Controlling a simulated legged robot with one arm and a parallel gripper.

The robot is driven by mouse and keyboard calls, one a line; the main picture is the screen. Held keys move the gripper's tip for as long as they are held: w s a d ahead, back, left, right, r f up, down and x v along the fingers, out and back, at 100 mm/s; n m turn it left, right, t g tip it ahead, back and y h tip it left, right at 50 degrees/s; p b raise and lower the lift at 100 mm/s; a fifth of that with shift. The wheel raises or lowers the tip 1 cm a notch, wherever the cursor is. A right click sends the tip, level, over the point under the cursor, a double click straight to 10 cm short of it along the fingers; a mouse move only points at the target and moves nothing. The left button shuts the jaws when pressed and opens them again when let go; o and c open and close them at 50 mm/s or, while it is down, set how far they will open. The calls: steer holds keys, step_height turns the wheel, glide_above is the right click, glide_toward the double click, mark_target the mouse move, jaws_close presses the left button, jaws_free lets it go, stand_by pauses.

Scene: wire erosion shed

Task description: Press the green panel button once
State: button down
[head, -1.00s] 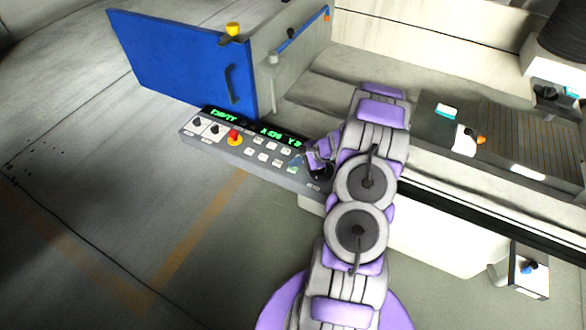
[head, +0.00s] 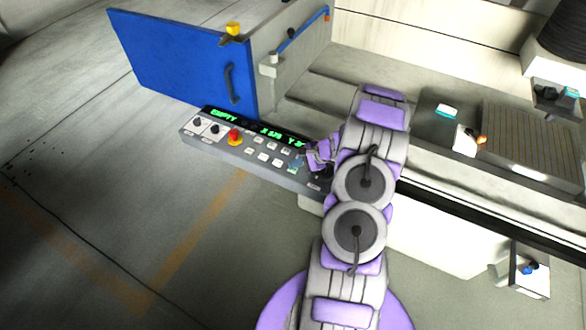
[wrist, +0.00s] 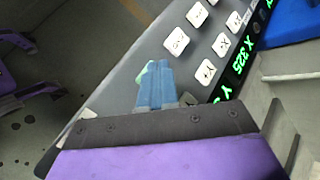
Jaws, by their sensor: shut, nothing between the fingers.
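The control panel (head: 225,150) is a long grey console with white keys, a red-and-yellow knob and a lit green display. In the wrist view, the green button (wrist: 144,73) shows as a pale green edge beside my blue fingertips; the rest is hidden behind them. In the head view, a small pale green patch (head: 293,168) shows at the panel's right part. My gripper (wrist: 155,66) is shut and empty, its fingertips over the green button. It also shows in the head view, just right of the patch (head: 305,164). I cannot tell whether the fingertips touch the button.
White keys (wrist: 177,41) lie close beside the fingers. The red stop knob (head: 235,137) stands farther left on the panel. A blue door (head: 180,60) rises behind the panel. The machine bed lies to the right. The floor at front left is clear.

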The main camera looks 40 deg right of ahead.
mark_target(296, 169)
steer(key=shift+s+a+f, duration=0.25)
steer(key=shift+f, duration=0.2)
steer(key=shift+s+a+f, duration=0.2)
steer(key=shift+f, duration=0.25)
stand_by(0.3)
steer(key=shift+r, duration=0.15)
steer(key=shift+w+d+r, duration=0.2)
steer(key=shift+r, duration=0.3)
steer(key=shift+s+a+r, duration=0.15)
steer(key=shift+a+r, duration=0.2)
steer(key=shift+r, duration=0.4)
steer(key=shift+d+r+p, duration=0.1)
steer(key=shift+r+p, duration=0.65)
steer(key=shift+r, duration=0.1)
steer(key=shift+w+d+r+p, duration=0.15)
steer(key=shift+d+r+p, duration=0.2)
steer(key=shift+r, duration=0.35)
steer(key=shift+w+d+r+p, duration=0.1)
steer(key=shift+d+r+p, duration=0.05)
steer(key=shift+r+p, duration=0.4)
steer(key=shift+a+r, duration=0.25)
steer(key=shift+a, duration=0.1)
steer(key=shift+d, duration=0.25)
